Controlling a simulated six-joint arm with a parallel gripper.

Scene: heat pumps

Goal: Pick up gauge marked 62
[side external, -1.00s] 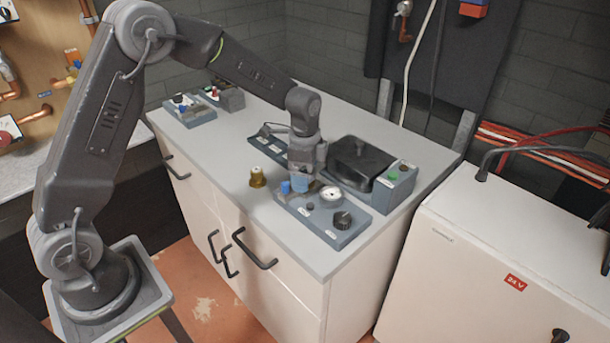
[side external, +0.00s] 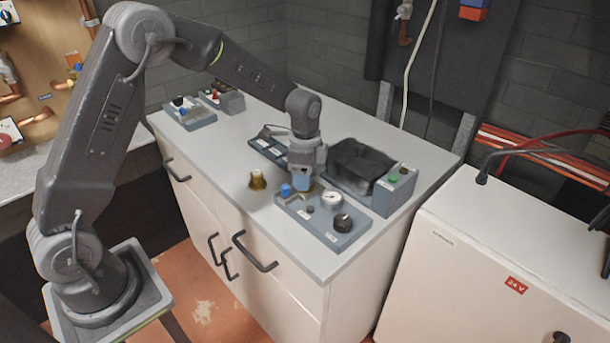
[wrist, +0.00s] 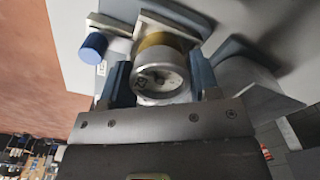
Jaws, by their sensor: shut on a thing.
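In the wrist view, a round gauge (wrist: 160,78) with a grey rim and a white dial sits between my two blue fingers. A brass-coloured part shows behind the gauge. My gripper (side external: 302,183) is shut on this gauge, low over the back left part of a blue-grey panel (side external: 318,234) on the cabinet top. In the side view the held gauge is mostly hidden by my gripper. I cannot tell whether it touches the panel.
A blue knob (side external: 285,190) stands close left of my gripper. A white-faced gauge (side external: 331,198) and a black knob (side external: 343,222) are on the panel to the right. A black-topped box (side external: 360,165) stands behind.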

